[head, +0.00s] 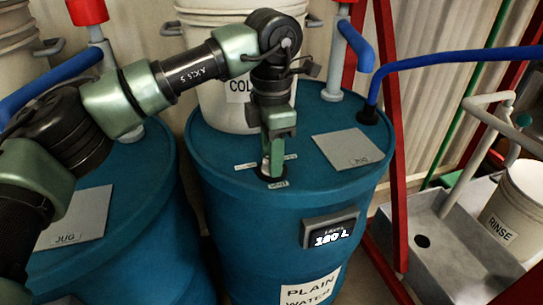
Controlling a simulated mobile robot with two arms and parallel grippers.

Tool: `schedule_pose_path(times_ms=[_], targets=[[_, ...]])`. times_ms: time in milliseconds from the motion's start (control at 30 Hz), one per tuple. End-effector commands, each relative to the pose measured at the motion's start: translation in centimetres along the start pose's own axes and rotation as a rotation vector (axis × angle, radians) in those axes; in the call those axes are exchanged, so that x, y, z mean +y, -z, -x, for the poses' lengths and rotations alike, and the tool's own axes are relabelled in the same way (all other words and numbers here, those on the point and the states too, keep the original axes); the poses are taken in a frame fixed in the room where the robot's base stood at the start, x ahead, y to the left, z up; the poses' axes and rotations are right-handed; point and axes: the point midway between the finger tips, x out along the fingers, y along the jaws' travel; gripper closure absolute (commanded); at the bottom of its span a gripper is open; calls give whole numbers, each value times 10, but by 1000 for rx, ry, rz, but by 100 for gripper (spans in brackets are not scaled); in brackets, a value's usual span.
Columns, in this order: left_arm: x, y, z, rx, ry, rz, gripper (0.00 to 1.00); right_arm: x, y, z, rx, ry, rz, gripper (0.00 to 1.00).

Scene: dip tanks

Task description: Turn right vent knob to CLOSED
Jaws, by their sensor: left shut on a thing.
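My left gripper (274,166) reaches down from above onto the top of the right blue drum (235,185). It is shut on the right vent knob, at the front of the drum's lid. The gripper hides most of the knob, so I cannot tell which way it points. A dark round base (266,181) shows below the fingertips. Small white labels lie left and right of the knob, with another at its front; their words are too small to read surely. My right gripper is not in view.
A grey JUG plate (347,149) lies right of the knob. The drum's display (331,231) reads about 180 L. Red frame bars (398,200), a blue hose (450,60) and a grey sink with a RINSE bucket (515,210) are to the right.

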Motion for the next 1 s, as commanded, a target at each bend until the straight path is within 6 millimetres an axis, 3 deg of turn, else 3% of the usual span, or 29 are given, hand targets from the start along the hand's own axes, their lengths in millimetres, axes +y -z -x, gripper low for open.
schedule_pose_path(times_ms=[367,400,467,800,1000], targets=[[2,0,3,-6,-5,8,100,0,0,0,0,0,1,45],[2,0,3,-6,-5,8,61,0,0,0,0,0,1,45],[1,0,3,-5,-5,7,44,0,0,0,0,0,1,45],[1,0,3,-3,-2,5,44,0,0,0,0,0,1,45],[1,-1,28,-4,-4,6,44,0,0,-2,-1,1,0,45]])
